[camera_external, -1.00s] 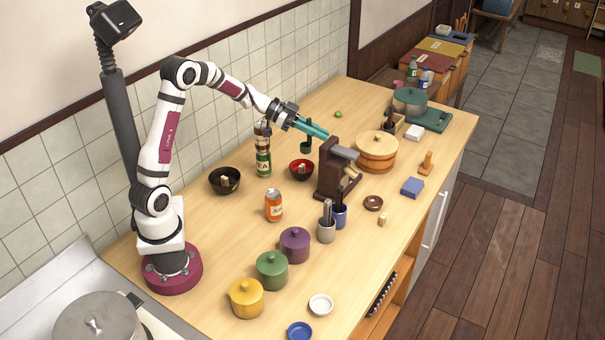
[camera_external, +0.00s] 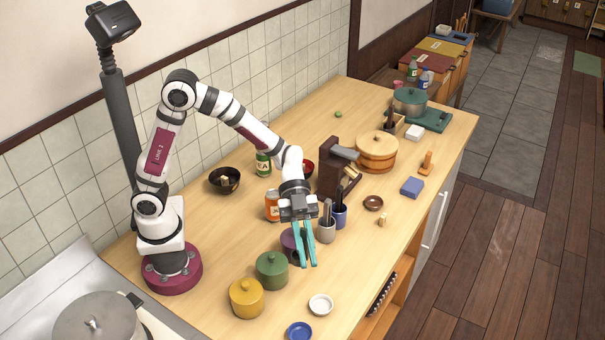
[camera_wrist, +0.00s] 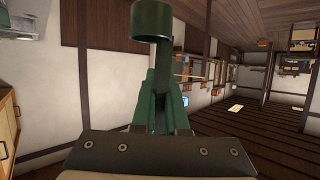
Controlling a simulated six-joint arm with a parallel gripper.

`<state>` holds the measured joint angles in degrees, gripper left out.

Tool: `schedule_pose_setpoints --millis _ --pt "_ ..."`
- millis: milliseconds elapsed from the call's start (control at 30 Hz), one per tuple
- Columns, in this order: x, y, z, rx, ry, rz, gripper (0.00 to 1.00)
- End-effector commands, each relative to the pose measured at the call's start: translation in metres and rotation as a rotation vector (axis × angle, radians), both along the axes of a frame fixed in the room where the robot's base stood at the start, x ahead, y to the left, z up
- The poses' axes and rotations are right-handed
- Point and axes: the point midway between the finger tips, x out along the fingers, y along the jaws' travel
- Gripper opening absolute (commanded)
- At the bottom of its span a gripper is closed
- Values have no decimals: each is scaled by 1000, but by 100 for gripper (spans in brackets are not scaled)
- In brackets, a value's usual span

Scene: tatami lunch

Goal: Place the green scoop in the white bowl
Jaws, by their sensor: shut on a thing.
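The green scoop (camera_wrist: 152,22) shows in the wrist view, its round cup at the top and its handle running down between the fingers. My gripper (camera_wrist: 158,105) is shut on it. In the external view my gripper (camera_external: 307,262) hangs with its teal fingers pointing down, in front of the purple pot; the scoop cannot be made out there. The white bowl (camera_external: 320,305) is small and sits near the front edge of the counter, lower in the picture than the fingertips. It looks empty. The bowl does not show in the wrist view.
The purple pot (camera_external: 289,243), green pot (camera_external: 271,272) and yellow pot (camera_external: 246,299) stand left of the bowl. A blue dish (camera_external: 299,331) lies below it. A grey utensil cup (camera_external: 325,232) and a blue cup (camera_external: 340,217) stand behind and right of the fingers.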

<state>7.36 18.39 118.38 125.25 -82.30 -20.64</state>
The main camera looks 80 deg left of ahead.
Motion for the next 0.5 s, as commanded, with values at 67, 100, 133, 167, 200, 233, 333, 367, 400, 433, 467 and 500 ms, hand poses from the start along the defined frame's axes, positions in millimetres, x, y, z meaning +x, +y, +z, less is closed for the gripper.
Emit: schedule_pose_setpoints --millis 67,100,133,167,200,233,333,367,400,433,467,500 --pt "-15 -14 0 -2 1 -52 0" --pt "-22 -19 1 -2 1 -73 0" --pt "-27 -23 1 -3 1 -90 0" --pt "-31 -26 0 -3 1 -104 0" --pt "-37 -31 1 -3 1 -124 0" --pt "-41 -34 0 -3 1 -137 0" --pt "-50 -39 -7 -3 7 -164 0" --pt "-49 -39 -14 -3 7 -163 0" --pt "-49 -39 -22 -3 7 -163 0" --pt "-49 -39 -27 -3 8 -162 0" --pt "-49 -39 -34 -2 8 -162 0" --pt "-49 -39 -44 -2 8 -162 0"
